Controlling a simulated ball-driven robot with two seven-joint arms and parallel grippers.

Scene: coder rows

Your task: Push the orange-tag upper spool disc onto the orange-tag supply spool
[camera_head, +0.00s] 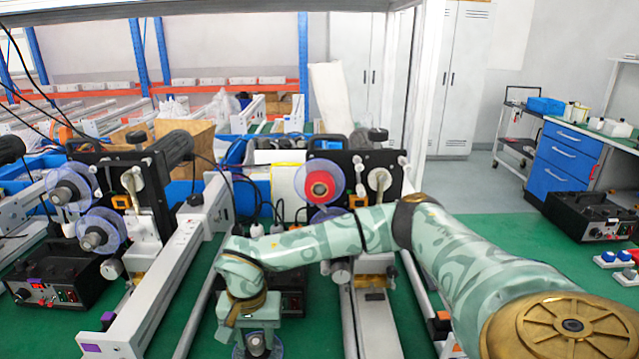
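On the right-hand coder, a translucent blue disc (336,170) surrounds a red hub (320,186) on the black plate. A second blue disc (328,213) shows below it, mostly hidden behind my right arm. My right gripper (252,335) hangs down at the bottom, left of and nearer than these discs. A dark round hub with a translucent bluish rim (277,347) shows at its fingertips, cut by the frame edge. I cannot tell whether the fingers grip it. An orange tag (443,316) sits on a rail end at lower right. My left gripper is not in view.
The left coder (140,185) carries two blue discs with grey hubs, and a purple tag (107,318) marks its rail. A black control box (62,277) stands at left. White rails flank my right arm. Green table shows between them.

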